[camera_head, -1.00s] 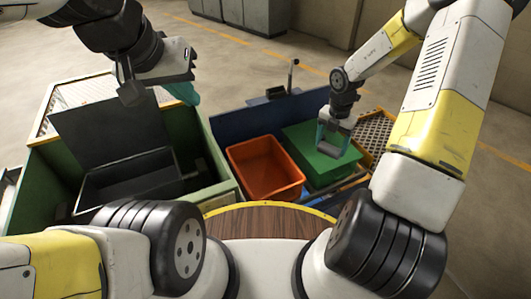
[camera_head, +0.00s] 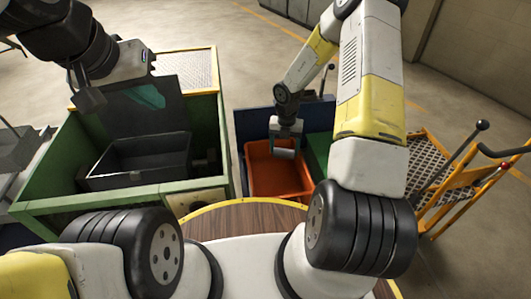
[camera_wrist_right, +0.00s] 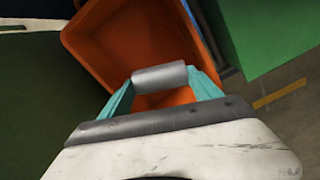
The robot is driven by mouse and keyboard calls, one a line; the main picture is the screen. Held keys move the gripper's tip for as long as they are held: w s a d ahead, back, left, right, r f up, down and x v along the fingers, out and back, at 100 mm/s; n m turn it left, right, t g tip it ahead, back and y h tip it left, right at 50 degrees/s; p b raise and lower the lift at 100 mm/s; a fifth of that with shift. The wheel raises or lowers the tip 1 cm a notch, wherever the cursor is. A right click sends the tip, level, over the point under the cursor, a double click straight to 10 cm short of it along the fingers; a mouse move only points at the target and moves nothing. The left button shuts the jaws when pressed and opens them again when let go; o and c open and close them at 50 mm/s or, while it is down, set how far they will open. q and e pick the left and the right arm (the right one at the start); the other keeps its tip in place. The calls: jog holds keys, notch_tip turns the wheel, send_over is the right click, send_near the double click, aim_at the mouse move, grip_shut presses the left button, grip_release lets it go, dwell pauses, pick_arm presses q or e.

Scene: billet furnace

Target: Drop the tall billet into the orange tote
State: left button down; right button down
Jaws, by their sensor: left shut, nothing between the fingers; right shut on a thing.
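The orange tote (camera_head: 268,180) sits in front of me at the middle, with its open top facing up. My right gripper (camera_head: 285,146) is over the tote. It is shut on the tall billet (camera_wrist_right: 160,77), a grey cylinder lying crosswise between the teal fingers in the right wrist view. In that view the tote (camera_wrist_right: 84,48) opens behind and below the billet. The billet's small grey end part also shows in the head view (camera_head: 284,154). My left gripper (camera_head: 147,96) is shut and empty, at the upper left in front of the dark raised lid.
A green-walled bin (camera_head: 228,150) with a black box (camera_head: 140,165) inside stands left of the tote. A green block (camera_head: 318,152) stands just right of it. A yellow-framed cart (camera_head: 440,165) with a lever is at the right. A round wooden table edge (camera_head: 240,217) is nearest me.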

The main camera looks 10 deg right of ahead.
jog(key=shift+w+a+f, duration=0.15)
jog(key=shift+a+f, duration=0.2)
jog(key=shift+f, duration=2.8)
jog(key=shift+c, duration=0.2)
grip_release()
jog(key=shift+r, duration=0.1)
notch_tip(320, 180, up, 8)
jog(key=shift+f, duration=0.2)
